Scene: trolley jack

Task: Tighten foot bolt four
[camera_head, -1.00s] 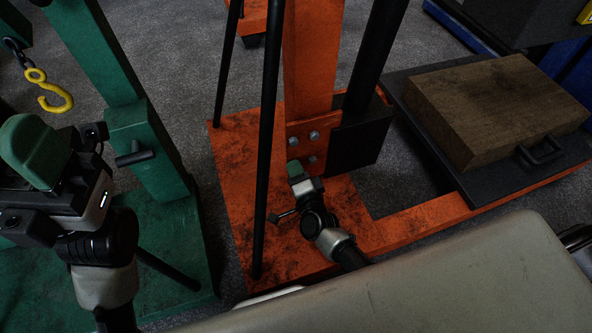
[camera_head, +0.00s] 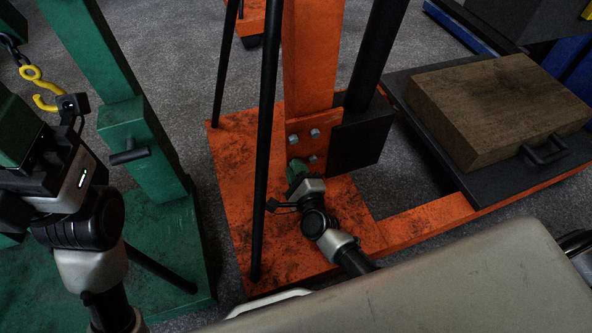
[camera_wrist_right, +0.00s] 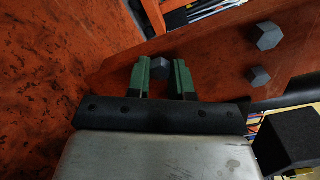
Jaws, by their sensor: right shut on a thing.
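Hex bolts sit in a square on the foot plate (camera_head: 297,125) of the orange post. Three bolt heads show in the head view: upper left (camera_head: 293,140), upper right (camera_head: 315,133) and lower right (camera_head: 312,159). The lower-left one is hidden there behind my right gripper (camera_head: 296,169). In the right wrist view, the green fingers of the right gripper (camera_wrist_right: 160,76) are shut on a grey hex bolt head (camera_wrist_right: 160,67), one finger on each side. Two other bolts (camera_wrist_right: 268,36) show to the right. My left gripper (camera_head: 18,128) is at the left edge, partly cut off, away from the bolts.
A black sloping bar (camera_head: 268,110) stands left of my right gripper. A black block (camera_head: 362,140) adjoins the bolts on the right. A green stand (camera_head: 150,150) and a yellow hook (camera_head: 38,88) are at left. A wooden block (camera_head: 500,105) lies on a black platform.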

